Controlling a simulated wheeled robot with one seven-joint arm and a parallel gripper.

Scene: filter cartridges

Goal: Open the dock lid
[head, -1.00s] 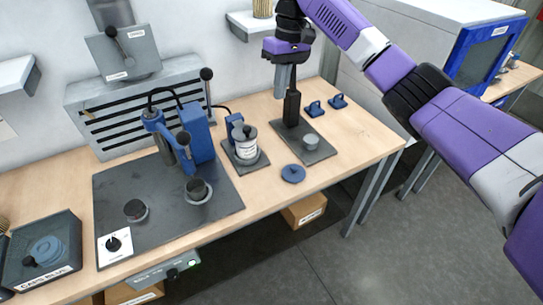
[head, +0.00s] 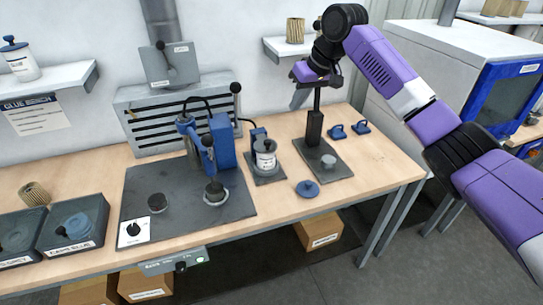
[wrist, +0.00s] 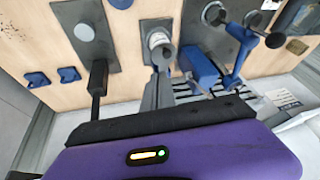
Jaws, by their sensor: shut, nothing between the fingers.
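No part in view is clearly readable as the dock lid. My gripper (head: 298,100) is up over the back right of the bench, well to the right of that panel, near the black post. Its fingers are together and empty, pointing down and left. In the wrist view my gripper (wrist: 160,62) shows in front of the white jar (wrist: 158,40), with nothing held.
A blue fixture (head: 222,140) with a black-knobbed lever stands on the dark mat (head: 170,222). A black post (head: 315,128) rises close below my gripper. A blue disc (head: 307,188) lies near the front edge. A shelf (head: 290,46) is on the wall behind.

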